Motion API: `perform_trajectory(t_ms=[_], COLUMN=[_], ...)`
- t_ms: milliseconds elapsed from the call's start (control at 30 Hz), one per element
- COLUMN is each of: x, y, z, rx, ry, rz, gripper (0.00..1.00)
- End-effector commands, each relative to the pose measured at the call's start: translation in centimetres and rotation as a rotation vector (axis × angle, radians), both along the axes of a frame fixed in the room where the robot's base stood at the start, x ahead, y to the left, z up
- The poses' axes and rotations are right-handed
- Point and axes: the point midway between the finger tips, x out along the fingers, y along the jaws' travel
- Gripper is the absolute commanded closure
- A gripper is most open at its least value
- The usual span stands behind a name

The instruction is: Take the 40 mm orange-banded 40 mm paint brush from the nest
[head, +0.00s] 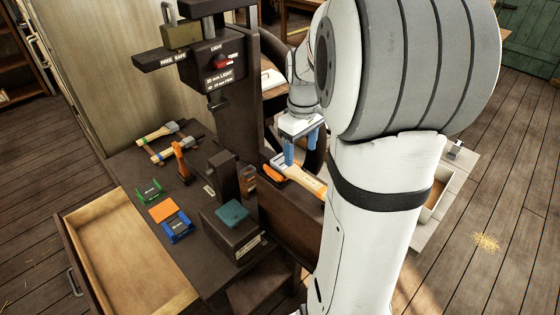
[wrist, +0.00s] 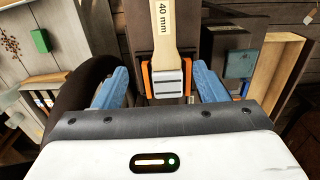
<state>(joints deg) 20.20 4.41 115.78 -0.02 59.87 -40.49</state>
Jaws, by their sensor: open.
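The paint brush (wrist: 164,24) has a pale wooden handle marked "40 mm" and a grey metal part (wrist: 168,78). In the wrist view it sits in an orange nest (wrist: 146,82) whose sides stand on both sides of the metal part. In the head view the brush (head: 304,177) lies beside the press, with the orange nest (head: 273,173) at its left end. My gripper (head: 301,155) is open above the brush. In the wrist view the blue fingers of my gripper (wrist: 162,74) stand apart, left and right of the nest, and appear empty. The bristles are hidden.
The dark press column (head: 240,65) stands left of my gripper, and a dark handwheel (head: 317,155) curves close behind it. Two wooden-handled tools (head: 155,134), a green holder (head: 150,190) and a blue holder (head: 178,229) lie on the bench. A drawer (head: 180,294) is open and empty.

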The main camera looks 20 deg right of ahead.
Motion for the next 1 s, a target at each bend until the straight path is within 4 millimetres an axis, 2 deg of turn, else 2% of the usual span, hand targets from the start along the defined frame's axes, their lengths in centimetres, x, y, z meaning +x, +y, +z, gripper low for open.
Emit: perform_trajectory(t_ms=[400, 500, 733, 1000], x=[0.1, 0.2, 0.2, 0.2], y=[1.0, 1.0, 1.0, 0.9], z=[-5.5, -6.2, -6.4, -6.3], rx=[0.001, 0.0, -0.001, -0.001], ry=[0.003, 0.0, -0.001, -0.001], rz=[-0.002, -0.003, -0.004, -0.004], gripper=[0.35, 0.35, 0.35, 0.57])
